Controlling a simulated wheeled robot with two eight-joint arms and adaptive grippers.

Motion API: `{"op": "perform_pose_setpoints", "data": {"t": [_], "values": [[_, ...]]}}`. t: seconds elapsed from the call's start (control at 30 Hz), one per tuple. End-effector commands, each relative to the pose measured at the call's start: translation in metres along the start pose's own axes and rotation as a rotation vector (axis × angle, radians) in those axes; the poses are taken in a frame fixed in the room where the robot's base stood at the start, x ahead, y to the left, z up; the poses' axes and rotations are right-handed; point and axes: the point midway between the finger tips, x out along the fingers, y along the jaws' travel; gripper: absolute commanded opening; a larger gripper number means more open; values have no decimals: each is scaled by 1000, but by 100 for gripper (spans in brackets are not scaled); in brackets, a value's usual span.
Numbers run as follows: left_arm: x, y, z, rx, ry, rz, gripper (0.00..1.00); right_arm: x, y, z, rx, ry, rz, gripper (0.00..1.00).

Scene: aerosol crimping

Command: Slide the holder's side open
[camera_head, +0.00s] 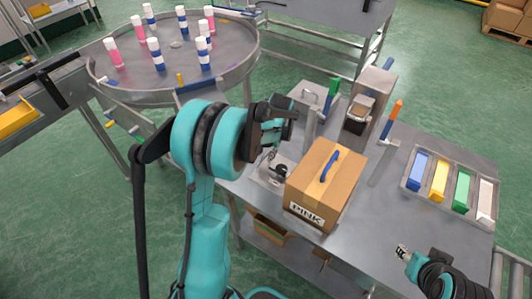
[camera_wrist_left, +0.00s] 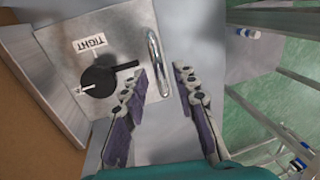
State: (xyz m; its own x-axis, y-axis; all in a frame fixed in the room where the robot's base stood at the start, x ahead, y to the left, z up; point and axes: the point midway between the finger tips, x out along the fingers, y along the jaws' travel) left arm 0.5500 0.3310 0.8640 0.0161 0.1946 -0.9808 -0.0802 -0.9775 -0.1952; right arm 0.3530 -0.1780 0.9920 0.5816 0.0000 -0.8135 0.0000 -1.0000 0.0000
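The holder (camera_wrist_left: 95,35) is a grey metal block with a "TIGHT" label, a black knob (camera_wrist_left: 97,81) and a silver bar handle (camera_wrist_left: 156,55) along its side. In the head view the holder's plate (camera_head: 265,181) is partly hidden behind my left arm and the carton. My left gripper (camera_wrist_left: 160,72) is open and empty. Its fingers appear on either side of the handle's near end in the left wrist view; I cannot tell their height above it. In the head view my left gripper (camera_head: 272,132) hangs above the holder. My right gripper (camera_head: 401,249) is near the table's front right.
A carton marked "PINK" (camera_head: 310,188) with a blue handle stands right of the holder. Metal fixtures with a green lever (camera_head: 332,90) and an orange lever (camera_head: 396,110) stand behind. A tray of coloured blocks (camera_head: 410,187) is at right. A round table (camera_head: 115,80) holds several bottles.

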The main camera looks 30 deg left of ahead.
Motion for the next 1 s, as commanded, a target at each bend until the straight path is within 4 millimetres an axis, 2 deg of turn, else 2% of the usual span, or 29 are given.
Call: {"op": "perform_pose_setpoints", "data": {"t": [0.03,0.07,0.1,0.33,0.63,0.97,1.0], "values": [[0,0,0,0,0,0,11,0,0,0,0,0,0,40],[0,0,0,0,0,0,3,0,0,0,0,0,0,40],[0,0,0,0,0,0,0,0,0,0,0,0,0,40],[0,-4,0,-1,0,0,0,0,0,0,0,0,0,40],[10,-54,0,-3,0,-1,0,-3,0,-2,0,0,0,40],[11,-60,0,0,1,-4,0,-3,0,-2,0,0,0,40],[11,-60,0,0,1,-5,16,-3,0,-2,0,0,0,40]]}}
